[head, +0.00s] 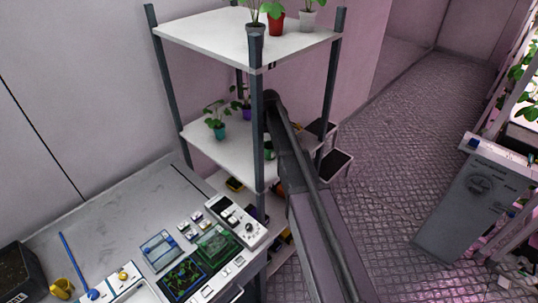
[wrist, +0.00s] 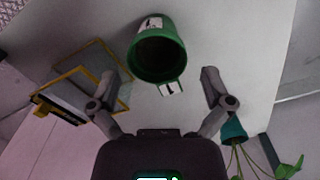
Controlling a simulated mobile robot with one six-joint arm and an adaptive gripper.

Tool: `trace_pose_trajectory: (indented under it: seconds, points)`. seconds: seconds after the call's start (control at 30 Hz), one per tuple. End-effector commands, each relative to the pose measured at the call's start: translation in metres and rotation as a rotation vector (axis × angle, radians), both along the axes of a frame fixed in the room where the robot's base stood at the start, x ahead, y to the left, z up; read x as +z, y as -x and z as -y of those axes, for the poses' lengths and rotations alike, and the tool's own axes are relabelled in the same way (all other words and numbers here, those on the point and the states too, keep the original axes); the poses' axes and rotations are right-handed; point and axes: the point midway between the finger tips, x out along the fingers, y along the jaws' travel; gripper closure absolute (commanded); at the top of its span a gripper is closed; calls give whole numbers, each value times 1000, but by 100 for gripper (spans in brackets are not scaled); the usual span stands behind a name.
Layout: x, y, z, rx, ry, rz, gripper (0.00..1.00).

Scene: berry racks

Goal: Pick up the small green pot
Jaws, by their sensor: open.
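The small green pot (wrist: 157,60) lies just beyond my fingertips in the wrist view, roughly centred between them. Its dark open mouth faces the camera, and it carries white labels. In the head view a small part of the green pot (head: 269,152) shows on the middle shelf, mostly hidden by my arm and the rack post. My gripper (wrist: 162,80) is open and empty, with its two fingers spread apart. No contact with the pot is visible. My gripper is hidden behind my arm in the head view.
A teal pot with a plant (head: 218,131) stands on the middle shelf (head: 205,148); a teal pot (wrist: 234,129) shows near my right finger. A purple pot (head: 246,111) is behind. A rack post (head: 257,120) stands close beside my arm. Yellow-edged items (wrist: 60,103) lie at left.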

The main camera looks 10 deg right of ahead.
Motion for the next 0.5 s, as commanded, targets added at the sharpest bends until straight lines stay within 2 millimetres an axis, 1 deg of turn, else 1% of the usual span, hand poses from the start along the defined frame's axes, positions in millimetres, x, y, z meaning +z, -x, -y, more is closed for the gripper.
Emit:
trace_pose_trajectory:
  seconds: [0.23, 0.5]
  points:
    - [-6, 1, 1, -1, 0, 0, 0]
    - [-27, 3, 3, -1, 0, 0, 0]
